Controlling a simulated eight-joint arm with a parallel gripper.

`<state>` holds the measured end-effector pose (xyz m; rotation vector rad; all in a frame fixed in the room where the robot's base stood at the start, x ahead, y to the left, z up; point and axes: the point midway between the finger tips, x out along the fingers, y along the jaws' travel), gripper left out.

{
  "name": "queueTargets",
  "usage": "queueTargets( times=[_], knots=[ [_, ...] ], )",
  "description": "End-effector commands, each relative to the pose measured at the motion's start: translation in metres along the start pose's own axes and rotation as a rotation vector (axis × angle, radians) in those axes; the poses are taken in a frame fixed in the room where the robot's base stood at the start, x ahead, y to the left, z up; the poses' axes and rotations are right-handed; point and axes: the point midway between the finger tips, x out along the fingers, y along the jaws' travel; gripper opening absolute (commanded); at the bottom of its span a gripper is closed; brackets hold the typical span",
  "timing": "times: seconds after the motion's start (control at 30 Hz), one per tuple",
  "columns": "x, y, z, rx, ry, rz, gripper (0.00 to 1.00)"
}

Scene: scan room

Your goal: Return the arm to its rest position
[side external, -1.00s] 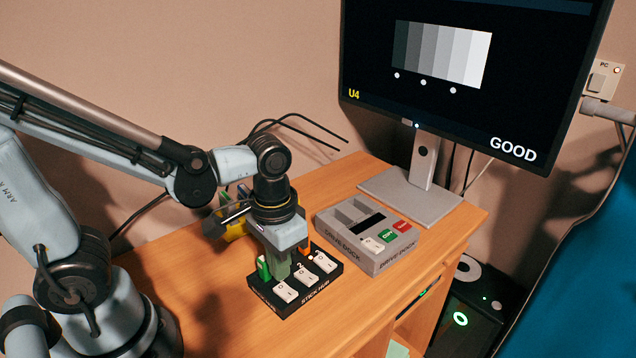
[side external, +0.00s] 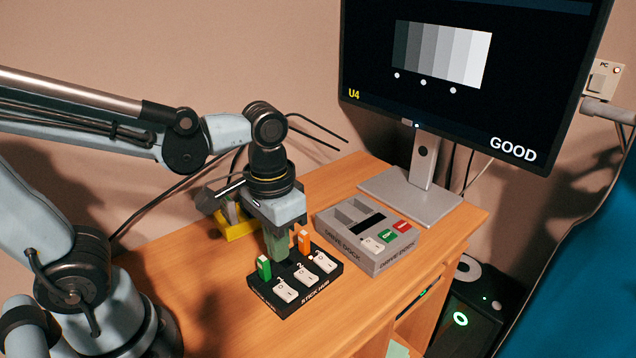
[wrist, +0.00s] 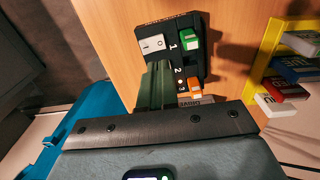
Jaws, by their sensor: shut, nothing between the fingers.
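My gripper (side external: 277,256) is shut and empty, fingers pointing down, just above the far side of the black stick hub (side external: 285,309). A green stick (side external: 264,267) and an orange stick (side external: 304,240) stand upright in the hub, either side of my fingers. In the wrist view my greenish fingers (wrist: 155,88) hang over the hub (wrist: 188,21). The green stick (wrist: 189,40) is beside number 1 and the orange stick (wrist: 194,87) shows near number 3. The fingers hide part of the hub.
A grey drive dock (side external: 372,262) stands right of the hub. Behind it is a monitor (side external: 460,115) showing "U4" and "GOOD". A yellow tray (side external: 238,233) holding several sticks (wrist: 298,66) lies behind my gripper. The desk's front left is clear.

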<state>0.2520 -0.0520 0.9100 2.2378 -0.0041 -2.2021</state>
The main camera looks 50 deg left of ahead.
Motion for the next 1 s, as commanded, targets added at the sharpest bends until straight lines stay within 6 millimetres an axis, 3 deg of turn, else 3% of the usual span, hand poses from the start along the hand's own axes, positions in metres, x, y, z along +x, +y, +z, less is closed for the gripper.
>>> queueTargets(
  times=[0.5, 1.0],
  knots=[
    [-0.026, -0.048, -0.035, -0.003, 0.560, 0.004, 0.00],
    [-0.030, -0.052, -0.038, 0.001, 0.606, -0.004, 0.00]
  ],
)
